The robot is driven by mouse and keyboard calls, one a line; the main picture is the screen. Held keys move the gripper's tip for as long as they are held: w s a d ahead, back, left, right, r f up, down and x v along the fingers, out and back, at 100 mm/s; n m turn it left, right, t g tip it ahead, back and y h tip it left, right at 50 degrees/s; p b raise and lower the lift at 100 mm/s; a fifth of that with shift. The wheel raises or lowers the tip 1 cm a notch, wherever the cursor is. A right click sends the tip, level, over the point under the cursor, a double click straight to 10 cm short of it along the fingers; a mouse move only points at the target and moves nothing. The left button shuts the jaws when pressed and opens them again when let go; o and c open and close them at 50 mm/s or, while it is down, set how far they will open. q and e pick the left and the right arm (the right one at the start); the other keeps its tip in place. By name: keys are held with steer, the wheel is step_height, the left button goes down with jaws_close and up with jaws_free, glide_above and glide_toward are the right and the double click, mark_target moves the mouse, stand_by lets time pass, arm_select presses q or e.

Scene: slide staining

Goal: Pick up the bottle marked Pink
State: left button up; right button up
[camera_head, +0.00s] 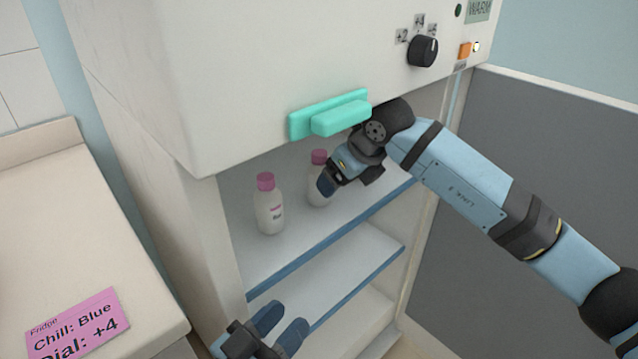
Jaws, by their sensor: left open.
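Two white bottles with pink caps stand upright on the top shelf of the open cabinet. The left bottle (269,208) has a small label too blurred to read surely. The right bottle (316,192) is partly hidden by my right gripper (328,184), whose label side I cannot see. My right gripper is at that bottle's right side; whether its fingers are closed on it I cannot tell. My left gripper (281,328) is low at the bottom, in front of the lower shelves, open and empty, below and apart from both bottles.
The cabinet's raised front has a teal handle (332,116) and a black dial (423,51). Blue-edged shelves lie below, and the middle shelf (345,262) looks bare. A pink note (78,325) reading "Chill: Blue, Dial: +4" lies on the left counter (70,230).

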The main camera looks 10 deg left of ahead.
mark_target(324, 165)
steer(key=shift+w+a, duration=0.35)
steer(key=shift+a, duration=0.2)
steer(key=a, duration=0.1)
steer(key=w+a+b, duration=0.1)
steer(key=w+a+f, duration=0.1)
steer(key=shift+w+a+b, duration=0.25)
steer(key=shift+a+b, duration=0.1)
steer(key=c, duration=1.1)
steer(key=shift+r, duration=0.1)
